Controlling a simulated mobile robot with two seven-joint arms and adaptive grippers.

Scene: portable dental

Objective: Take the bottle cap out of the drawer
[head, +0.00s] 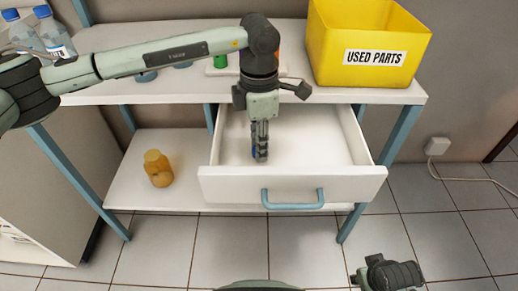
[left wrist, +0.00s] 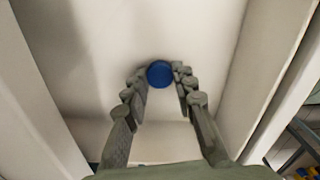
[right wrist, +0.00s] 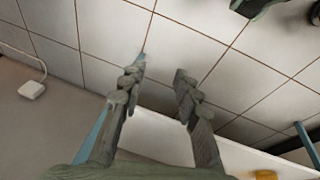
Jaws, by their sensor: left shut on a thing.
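The drawer (head: 335,185) is pulled open under the white table. My left gripper (head: 260,155) points down into it. In the left wrist view a round blue bottle cap (left wrist: 160,74) sits between the fingertips of my left gripper (left wrist: 160,80), which are shut on it. In the head view only a sliver of blue shows beside the fingers. The cap is low, near the drawer floor; I cannot tell whether it touches it. My right gripper (right wrist: 158,75) is open and empty in the right wrist view. In the head view part of my right arm shows at bottom right.
A yellow bin (head: 368,35) labelled "USED PARTS" stands on the table (head: 190,88), right of my left arm. Bottles with blue caps (head: 52,32) stand at the far left. An amber bottle (head: 158,168) stands on the lower shelf (head: 190,150). The drawer walls surround my left fingers.

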